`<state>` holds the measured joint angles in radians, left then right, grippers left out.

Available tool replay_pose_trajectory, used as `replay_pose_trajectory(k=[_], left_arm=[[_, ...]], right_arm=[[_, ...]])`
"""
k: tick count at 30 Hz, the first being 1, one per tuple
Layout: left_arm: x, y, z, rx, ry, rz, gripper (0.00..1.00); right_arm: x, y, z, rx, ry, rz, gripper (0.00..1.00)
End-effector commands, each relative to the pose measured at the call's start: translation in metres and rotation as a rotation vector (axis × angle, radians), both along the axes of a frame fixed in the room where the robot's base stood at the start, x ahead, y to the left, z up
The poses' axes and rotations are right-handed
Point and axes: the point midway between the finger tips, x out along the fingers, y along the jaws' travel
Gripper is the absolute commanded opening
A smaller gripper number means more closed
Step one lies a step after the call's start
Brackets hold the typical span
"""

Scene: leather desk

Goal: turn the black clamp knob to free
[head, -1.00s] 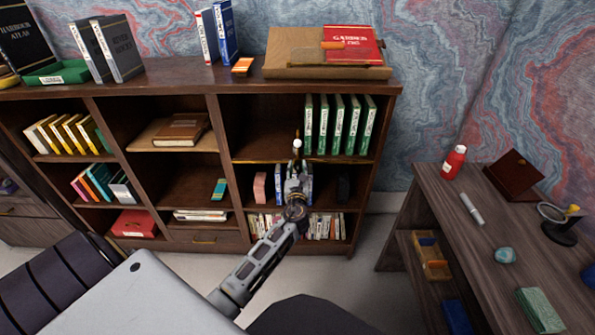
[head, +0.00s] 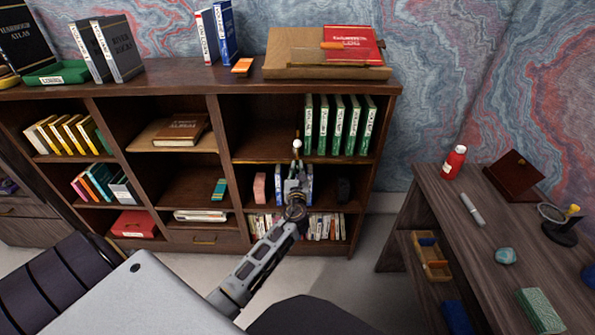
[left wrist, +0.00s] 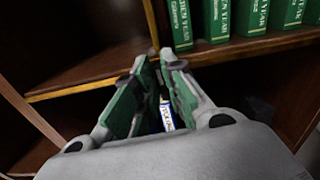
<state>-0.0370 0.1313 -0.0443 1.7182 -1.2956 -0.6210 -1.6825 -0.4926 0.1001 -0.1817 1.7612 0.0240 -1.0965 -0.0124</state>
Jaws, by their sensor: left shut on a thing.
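My left gripper (head: 297,170) reaches to the front edge of the shelf (head: 262,162) in the right bay of the bookcase. It also shows in the left wrist view (left wrist: 159,58), its two green-padded fingers drawn close together. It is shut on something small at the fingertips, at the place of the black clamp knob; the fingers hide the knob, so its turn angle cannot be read. A small white round piece (head: 297,143) with a thin orange-tipped stem shows just above the fingertips. My right gripper is not in view.
Green books (head: 340,125) stand on the shelf to the right, above the gripper. Below are a pink block (head: 260,187), blue-and-white books (left wrist: 167,115) and a dark object (head: 343,190). A desk (head: 440,205) with a red bottle (head: 454,162) stands at right.

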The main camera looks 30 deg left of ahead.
Motion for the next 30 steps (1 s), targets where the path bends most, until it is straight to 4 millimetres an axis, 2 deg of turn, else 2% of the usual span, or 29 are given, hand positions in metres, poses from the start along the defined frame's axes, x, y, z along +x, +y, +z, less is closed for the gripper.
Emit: replay_pose_trajectory(k=[10, 20, 30], left_arm=[[-0.001, 0.002, -0.002, -0.145, -0.089, 0.000, 0.00], [-0.003, 0.004, -0.004, -0.392, -0.241, 0.000, 0.00], [-0.004, 0.007, -0.007, -0.669, -0.409, 0.001, 0.00]], right_arm=[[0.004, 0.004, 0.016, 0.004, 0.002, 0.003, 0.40], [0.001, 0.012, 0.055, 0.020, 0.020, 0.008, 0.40], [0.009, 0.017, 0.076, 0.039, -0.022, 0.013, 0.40]])
